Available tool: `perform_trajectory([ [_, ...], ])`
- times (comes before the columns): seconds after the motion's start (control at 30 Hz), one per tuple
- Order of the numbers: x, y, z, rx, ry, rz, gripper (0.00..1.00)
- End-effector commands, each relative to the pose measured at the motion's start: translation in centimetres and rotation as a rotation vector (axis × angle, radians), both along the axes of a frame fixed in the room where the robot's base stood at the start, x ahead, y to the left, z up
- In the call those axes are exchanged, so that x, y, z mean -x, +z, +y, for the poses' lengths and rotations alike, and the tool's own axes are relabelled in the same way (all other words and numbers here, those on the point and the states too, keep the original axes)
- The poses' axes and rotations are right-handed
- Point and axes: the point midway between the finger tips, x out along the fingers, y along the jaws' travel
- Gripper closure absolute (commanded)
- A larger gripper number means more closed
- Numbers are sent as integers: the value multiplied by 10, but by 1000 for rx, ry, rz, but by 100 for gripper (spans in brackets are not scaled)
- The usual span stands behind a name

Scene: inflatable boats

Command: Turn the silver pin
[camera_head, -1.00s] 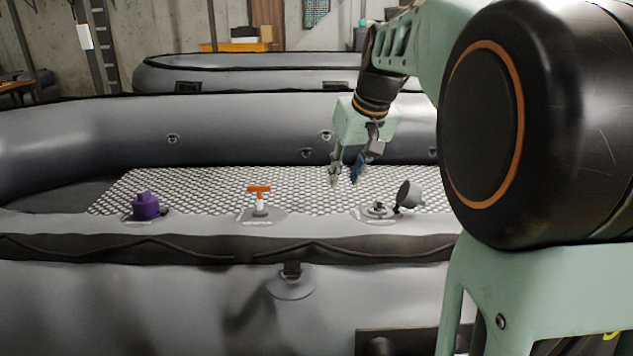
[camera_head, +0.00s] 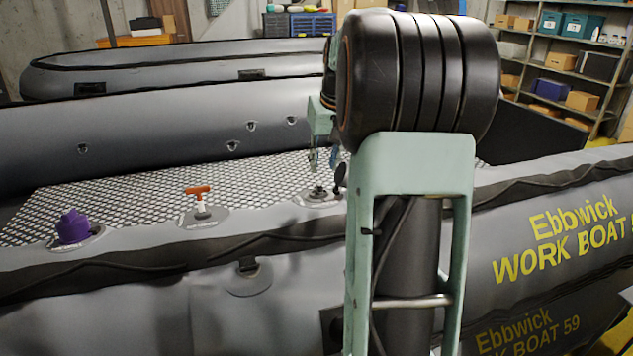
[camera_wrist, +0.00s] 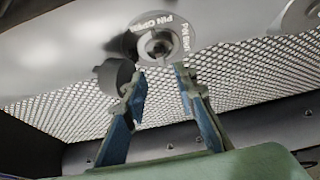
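The silver pin (camera_wrist: 158,46) sits in the middle of a round valve (camera_wrist: 133,46) whose ring is lettered "PIN OPEN" and, partly legible, another "PIN" word. Its dark cap (camera_wrist: 114,76) is flipped open to the side, by my left fingertip in the wrist view. In the head view the valve (camera_head: 308,199) is on the near tube, with the open cap (camera_head: 340,176) to its right. My gripper (camera_wrist: 160,80) is open and empty, its fingertips just short of the pin in the wrist view. In the head view my gripper (camera_head: 323,160) hangs just above the valve.
A purple cap (camera_head: 73,227) and an orange T-handle (camera_head: 198,192) stand farther left on the same tube (camera_head: 150,262). A patterned floor (camera_head: 130,195) lies behind them. A second boat (camera_head: 180,70) is at the back. Shelves (camera_head: 560,75) stand at the right.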

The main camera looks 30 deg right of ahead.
Motion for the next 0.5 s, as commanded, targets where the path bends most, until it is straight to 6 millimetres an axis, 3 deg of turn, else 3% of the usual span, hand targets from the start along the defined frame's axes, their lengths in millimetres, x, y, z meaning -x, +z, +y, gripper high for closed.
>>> perform_trajectory([
  [0.3,-22,-56,-5,-3,1,2,74],
  [0.5,-29,-74,-7,-1,0,2,74],
])
